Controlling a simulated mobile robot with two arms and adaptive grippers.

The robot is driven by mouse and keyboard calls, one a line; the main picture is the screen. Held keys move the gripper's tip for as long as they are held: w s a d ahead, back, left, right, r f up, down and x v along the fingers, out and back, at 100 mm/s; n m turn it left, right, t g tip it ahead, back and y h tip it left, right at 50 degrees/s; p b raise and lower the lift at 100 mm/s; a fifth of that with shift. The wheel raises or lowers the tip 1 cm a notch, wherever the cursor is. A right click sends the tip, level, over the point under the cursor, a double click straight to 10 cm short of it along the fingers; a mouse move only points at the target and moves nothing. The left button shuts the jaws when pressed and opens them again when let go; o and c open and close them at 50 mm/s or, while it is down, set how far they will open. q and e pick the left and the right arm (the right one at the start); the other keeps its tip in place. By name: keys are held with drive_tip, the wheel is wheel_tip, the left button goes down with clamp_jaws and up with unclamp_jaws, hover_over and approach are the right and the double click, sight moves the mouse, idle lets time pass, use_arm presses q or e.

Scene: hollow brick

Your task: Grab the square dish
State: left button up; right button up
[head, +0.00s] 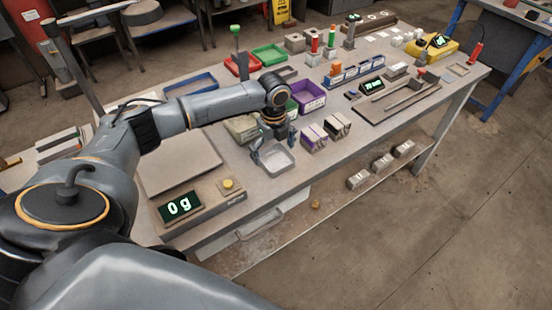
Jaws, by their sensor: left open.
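The square dish (278,164) is a shallow, light grey tray near the front edge of the workbench. My left gripper (273,147) points down at the dish's far side, with its fingers spread apart. One finger is by the dish's left corner and the other by its far right corner. Nothing shows between the fingers. I cannot tell whether they touch the rim. The gripper hides part of the dish's far edge. My right gripper is not in view.
A scale (178,160) reading 0 g stands left of the dish. Small boxes (314,138) stand close to its right. A purple bin (310,103) and a greenish bin (241,128) lie behind. The bench's front edge (300,185) is just in front.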

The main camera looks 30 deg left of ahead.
use_arm(q)
drive_tip(key=shift+f, duration=0.4)
drive_tip(key=c, duration=1)
drive_tip(key=shift+r, duration=0.15)
